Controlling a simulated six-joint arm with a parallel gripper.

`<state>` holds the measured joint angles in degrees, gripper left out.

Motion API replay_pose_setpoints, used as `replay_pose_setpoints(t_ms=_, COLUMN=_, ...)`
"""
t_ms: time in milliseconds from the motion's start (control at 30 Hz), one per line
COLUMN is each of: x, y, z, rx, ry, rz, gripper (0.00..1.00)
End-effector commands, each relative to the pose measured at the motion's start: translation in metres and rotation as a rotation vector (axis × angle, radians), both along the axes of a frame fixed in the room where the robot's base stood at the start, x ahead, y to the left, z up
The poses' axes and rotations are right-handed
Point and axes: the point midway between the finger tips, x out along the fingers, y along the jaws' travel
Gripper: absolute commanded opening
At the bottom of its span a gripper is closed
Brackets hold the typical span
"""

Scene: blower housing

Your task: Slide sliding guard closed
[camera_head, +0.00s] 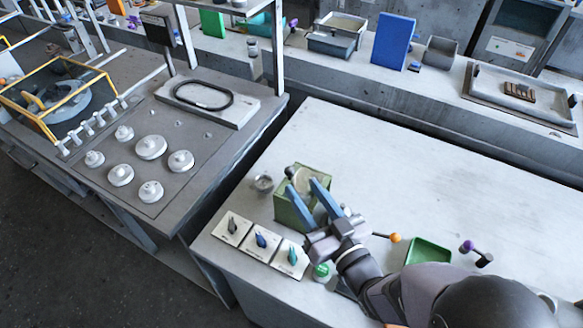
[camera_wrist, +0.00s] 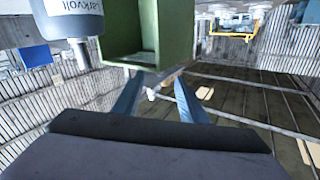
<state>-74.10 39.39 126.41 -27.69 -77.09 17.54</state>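A yellow-edged frame (camera_head: 52,92), which looks like the sliding guard, stands around a round grey blower part (camera_head: 70,102) on the left bench. I cannot tell exactly how far the guard is along its travel. The yellow frame also shows small at the top right of the wrist view (camera_wrist: 236,28). My gripper (camera_head: 302,177) is far from it, over the right bench at a green box (camera_head: 292,212). Its two blue fingers are apart, with no held object visible between them. In the wrist view the green box (camera_wrist: 148,30) is just beyond the fingertips; contact is unclear.
Several white round knobs (camera_head: 150,147) and a plate with a black ring (camera_head: 203,96) are on the left bench. Three switch panels (camera_head: 262,241) and a green tray (camera_head: 428,251) flank my gripper. A labelled grey cylinder (camera_wrist: 75,17) is close in the wrist view. The right bench's middle is clear.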

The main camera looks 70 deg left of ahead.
Motion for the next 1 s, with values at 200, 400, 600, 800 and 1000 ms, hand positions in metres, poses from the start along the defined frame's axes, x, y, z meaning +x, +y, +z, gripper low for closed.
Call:
replay_pose_setpoints(t_ms=200, x=-0.003, y=0.002, z=0.001, rx=0.006, ry=0.002, rz=0.007, gripper=0.38)
replay_pose_setpoints(t_ms=400, x=-0.006, y=0.016, z=0.002, rx=0.004, ry=0.002, rz=0.006, gripper=0.38)
replay_pose_setpoints(t_ms=600, x=-0.011, y=0.040, z=0.002, rx=0.005, ry=0.003, rz=0.006, gripper=0.38)
replay_pose_setpoints(t_ms=800, x=-0.014, y=0.060, z=0.002, rx=0.005, ry=0.002, rz=0.005, gripper=0.38)
replay_pose_setpoints(t_ms=1000, x=-0.016, y=0.070, z=0.001, rx=0.005, ry=0.002, rz=0.005, gripper=0.38)
